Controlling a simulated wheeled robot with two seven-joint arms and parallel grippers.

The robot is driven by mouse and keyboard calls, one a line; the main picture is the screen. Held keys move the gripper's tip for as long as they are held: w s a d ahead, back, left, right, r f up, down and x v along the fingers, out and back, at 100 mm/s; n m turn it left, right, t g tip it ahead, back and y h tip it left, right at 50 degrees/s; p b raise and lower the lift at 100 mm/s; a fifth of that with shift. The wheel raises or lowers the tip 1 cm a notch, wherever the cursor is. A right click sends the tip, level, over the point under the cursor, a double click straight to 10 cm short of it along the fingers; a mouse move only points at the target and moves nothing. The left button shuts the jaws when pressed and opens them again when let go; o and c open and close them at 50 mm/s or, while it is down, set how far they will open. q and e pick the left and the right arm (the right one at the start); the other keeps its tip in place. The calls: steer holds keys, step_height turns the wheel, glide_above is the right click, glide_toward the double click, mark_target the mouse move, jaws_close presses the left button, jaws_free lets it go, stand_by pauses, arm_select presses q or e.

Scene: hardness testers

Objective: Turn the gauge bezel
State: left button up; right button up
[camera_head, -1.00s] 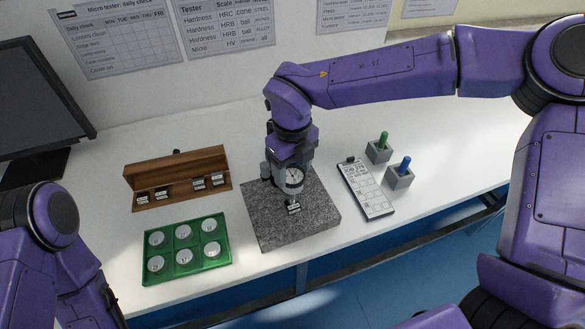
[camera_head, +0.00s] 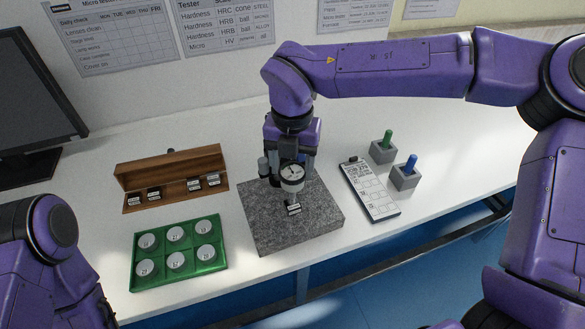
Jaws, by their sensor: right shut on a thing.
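The dial gauge (camera_head: 292,172), with a white face and a dark needle, faces up above the grey granite plate (camera_head: 320,215). A small pale block with dark marks (camera_head: 293,209) lies on the plate just in front of the gauge. My right gripper (camera_head: 290,168) comes down from above and behind and is shut on the gauge at its bezel. The fingers are partly hidden behind the dial and by the wrist. My left arm shows at the lower left edge; its gripper is out of the picture.
A green tray (camera_head: 187,273) with several round discs stands at the left front. Behind it is an open wooden case (camera_head: 150,172) with small blocks. A clipboard (camera_head: 370,187) and two grey holders, with a green pen (camera_head: 387,138) and a blue pen (camera_head: 410,163), stand right of the plate.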

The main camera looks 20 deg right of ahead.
mark_target(293, 171)
steer(key=shift+w+r+m+b, duration=0.1)
steer(key=shift+m+b, duration=0.55)
steer(key=shift+m, duration=0.45)
steer(key=o, duration=1.1)
steer(key=shift+c, duration=0.2)
step_height(293, 171, up, 11)
steer(key=shift+f, duration=0.2)
